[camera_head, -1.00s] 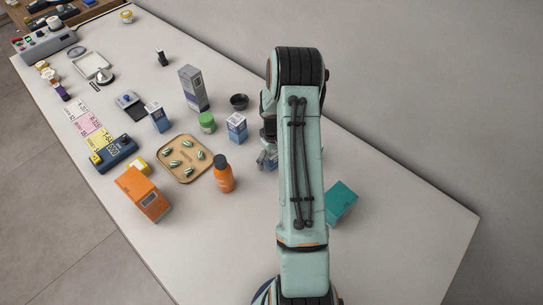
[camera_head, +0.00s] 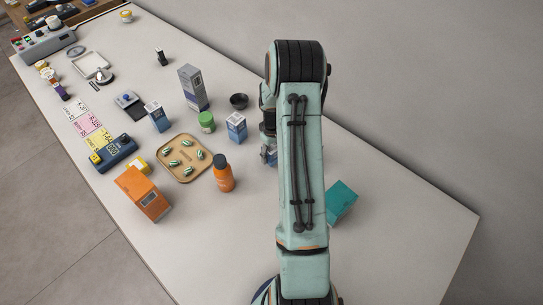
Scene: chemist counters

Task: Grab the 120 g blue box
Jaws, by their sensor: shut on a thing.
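My gripper (camera_head: 265,154) points down beside my arm link, which hides much of it. It is shut on a small blue box (camera_head: 273,158), of which only a sliver shows at the link's left edge. Whether that box is on or above the counter is hidden. Two other blue-and-white boxes stand upright on the counter: one (camera_head: 236,127) just left of the gripper, another (camera_head: 158,117) farther left. The weight printed on any of the boxes is too small to read.
A green-lidded jar (camera_head: 207,122), a dark bowl (camera_head: 239,101) and a tall grey box (camera_head: 193,88) stand nearby. An orange bottle (camera_head: 223,174) and a tan tray (camera_head: 163,145) are left of my arm. A teal box (camera_head: 342,201) is right. The front counter is clear.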

